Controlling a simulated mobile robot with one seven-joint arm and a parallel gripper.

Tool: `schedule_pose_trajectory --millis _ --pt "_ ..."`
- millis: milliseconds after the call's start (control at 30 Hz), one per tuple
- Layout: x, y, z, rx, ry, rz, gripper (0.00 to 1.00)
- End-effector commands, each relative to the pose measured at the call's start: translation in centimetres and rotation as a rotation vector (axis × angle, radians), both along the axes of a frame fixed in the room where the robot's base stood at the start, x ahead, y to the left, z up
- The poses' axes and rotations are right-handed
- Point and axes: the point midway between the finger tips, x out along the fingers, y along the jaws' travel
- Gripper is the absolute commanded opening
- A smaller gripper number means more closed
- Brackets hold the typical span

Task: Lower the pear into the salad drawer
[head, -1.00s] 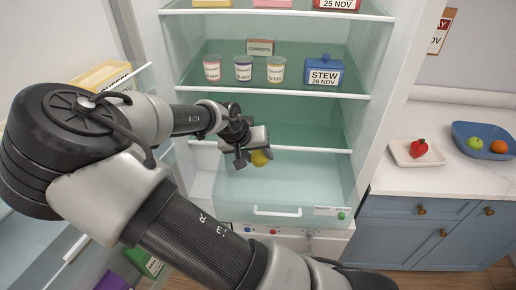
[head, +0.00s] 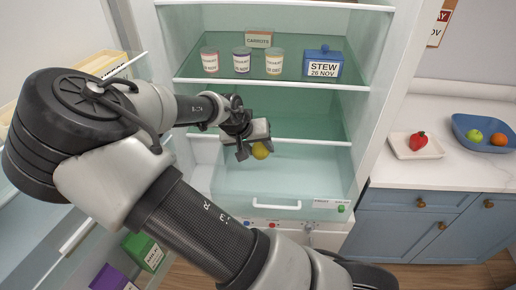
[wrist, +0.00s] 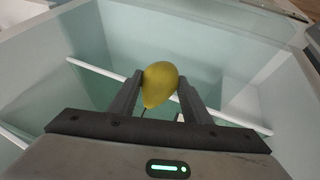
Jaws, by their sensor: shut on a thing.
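The yellow pear (head: 261,151) is held between the fingers of my gripper (head: 252,150). In the wrist view the pear (wrist: 159,84) sits between both dark fingertips of my gripper (wrist: 160,90), and its lower end is partly clear of them. The salad drawer (head: 262,206) is the pale translucent bin with a white handle at the bottom of the fridge. In the head view my gripper and the pear appear at the drawer's back part, near a white shelf edge. I cannot tell the pear's exact height over the drawer floor.
Above are yoghurt pots (head: 242,60), a carrots box (head: 258,40) and a blue stew tub (head: 322,65) on a glass shelf (head: 200,73).

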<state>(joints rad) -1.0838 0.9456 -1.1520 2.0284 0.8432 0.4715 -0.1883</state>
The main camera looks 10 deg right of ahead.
Motion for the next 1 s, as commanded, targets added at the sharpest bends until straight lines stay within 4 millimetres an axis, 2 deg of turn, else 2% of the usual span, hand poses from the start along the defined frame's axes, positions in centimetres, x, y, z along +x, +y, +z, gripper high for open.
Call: schedule_pose_trajectory --millis 333,1000 --pt "0.0 0.0 -0.2 0.000 0.000 0.000 0.18" --pt "0.0 0.0 -3.6 0.000 0.000 0.000 0.18"
